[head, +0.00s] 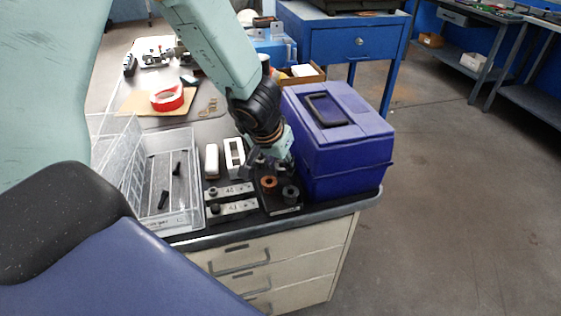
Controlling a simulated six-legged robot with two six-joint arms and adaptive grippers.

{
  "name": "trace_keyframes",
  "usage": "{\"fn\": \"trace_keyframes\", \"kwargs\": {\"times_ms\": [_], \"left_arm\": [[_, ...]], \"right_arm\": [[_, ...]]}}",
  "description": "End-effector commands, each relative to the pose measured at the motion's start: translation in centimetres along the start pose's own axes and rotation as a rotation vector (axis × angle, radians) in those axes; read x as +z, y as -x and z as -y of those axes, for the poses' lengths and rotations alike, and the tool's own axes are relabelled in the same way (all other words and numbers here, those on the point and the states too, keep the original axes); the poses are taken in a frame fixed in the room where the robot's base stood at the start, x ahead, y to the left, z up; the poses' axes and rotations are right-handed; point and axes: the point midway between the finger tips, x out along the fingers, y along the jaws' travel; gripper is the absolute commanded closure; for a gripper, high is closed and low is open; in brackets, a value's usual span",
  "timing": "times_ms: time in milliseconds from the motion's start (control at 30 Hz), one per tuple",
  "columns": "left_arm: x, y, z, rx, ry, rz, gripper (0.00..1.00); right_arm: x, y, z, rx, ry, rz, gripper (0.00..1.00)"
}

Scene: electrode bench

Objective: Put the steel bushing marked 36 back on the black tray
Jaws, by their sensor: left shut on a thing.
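The black tray (285,211) lies near the front edge of the bench, just left of the purple toolbox. A copper-coloured bushing (269,183) and a dark grey bushing (290,193) stand on it. My left gripper (265,164) reaches down over the back part of the tray. It is shut on a small grey piece, apparently the steel bushing, which the fingers mostly hide. I cannot read a 36 on any piece, nor tell whether the held one touches the tray. My right gripper is not in view.
A purple toolbox (342,140) stands close on the right. Left of the tray are two labelled metal blocks (232,208), a white frame (234,152) and a clear bin (150,205) with black pieces. Red tape (167,98) lies farther back.

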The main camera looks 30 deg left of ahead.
Motion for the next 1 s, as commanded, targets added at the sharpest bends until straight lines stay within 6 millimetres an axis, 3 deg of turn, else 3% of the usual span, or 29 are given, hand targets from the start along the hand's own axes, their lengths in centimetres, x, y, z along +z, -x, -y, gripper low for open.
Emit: {"fn": "trace_keyframes", "kwargs": {"times_ms": [1000], "left_arm": [[0.5,-1.3,0.0,0.0,0.0,0.0,1.0]], "right_arm": [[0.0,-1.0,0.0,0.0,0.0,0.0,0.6]]}}
